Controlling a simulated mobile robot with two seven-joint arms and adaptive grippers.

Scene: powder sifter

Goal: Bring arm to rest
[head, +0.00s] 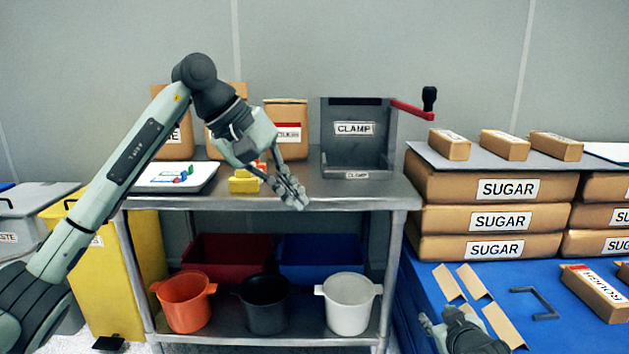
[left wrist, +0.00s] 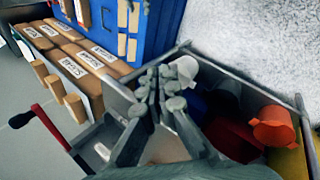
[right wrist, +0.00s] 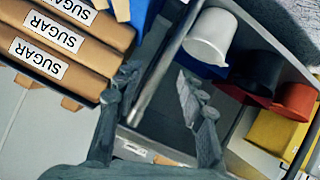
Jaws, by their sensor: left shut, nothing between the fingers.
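My left arm (head: 110,190) reaches in from the left and bends down at the elbow. Its gripper (head: 296,200) is in front of the metal table's front edge, in the air, shut and empty. In the left wrist view the fingers of the left gripper (left wrist: 160,95) are close together with nothing between them. My right gripper (head: 428,322) shows only partly at the bottom right of the head view, over the blue surface. In the right wrist view the right gripper's fingers (right wrist: 160,100) stand apart and hold nothing.
The metal table (head: 340,198) carries a grey clamp box (head: 355,145) with a red handle, a white tray (head: 160,186) and a yellow block (head: 243,182). Orange (head: 186,305), black (head: 265,308) and white (head: 348,308) pots stand below. Sugar boxes (head: 455,190) are stacked at right.

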